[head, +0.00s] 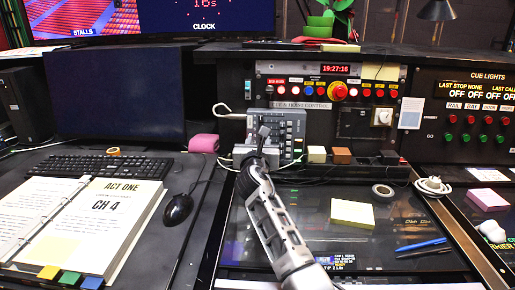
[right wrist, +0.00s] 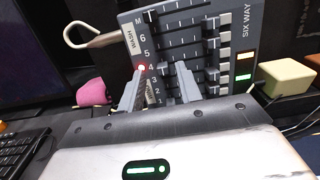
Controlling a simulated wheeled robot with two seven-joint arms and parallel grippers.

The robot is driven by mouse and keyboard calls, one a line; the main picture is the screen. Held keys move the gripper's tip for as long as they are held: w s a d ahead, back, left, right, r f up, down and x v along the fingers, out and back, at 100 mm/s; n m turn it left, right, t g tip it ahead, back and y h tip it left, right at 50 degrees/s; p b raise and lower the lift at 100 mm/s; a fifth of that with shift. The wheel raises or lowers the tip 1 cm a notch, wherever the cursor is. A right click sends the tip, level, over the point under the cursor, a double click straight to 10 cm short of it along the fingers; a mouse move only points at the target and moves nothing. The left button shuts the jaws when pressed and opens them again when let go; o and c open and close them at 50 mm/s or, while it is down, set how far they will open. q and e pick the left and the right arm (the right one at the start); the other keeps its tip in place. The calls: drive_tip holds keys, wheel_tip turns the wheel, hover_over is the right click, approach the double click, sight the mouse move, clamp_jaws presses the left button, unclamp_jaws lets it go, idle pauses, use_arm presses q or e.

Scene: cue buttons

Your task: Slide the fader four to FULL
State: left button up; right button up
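The grey fader panel (right wrist: 185,35) stands tilted in the right wrist view, with rows marked M, 6, 5, 4, 3 down its left edge and "SIX WAY" on the right. It also shows in the head view (head: 287,125). A red light glows beside the 4. Light caps and buttons line the panel's right side. My right gripper (right wrist: 160,82) is at the lower part of the panel, its two fingers apart, one near the 4 and one further right. I cannot tell whether a fader cap is between them. In the head view my right gripper (head: 262,135) is against the panel's left part. My left gripper is out of view.
A pink block (head: 204,143) lies left of the panel. Cream (head: 317,154) and brown (head: 342,155) blocks stand to its right. A control strip with buttons rises behind. A keyboard (head: 100,165) and mouse (head: 178,209) lie left.

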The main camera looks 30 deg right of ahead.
drive_tip(key=v, duration=1.6)
drive_tip(key=shift+p, duration=0.3)
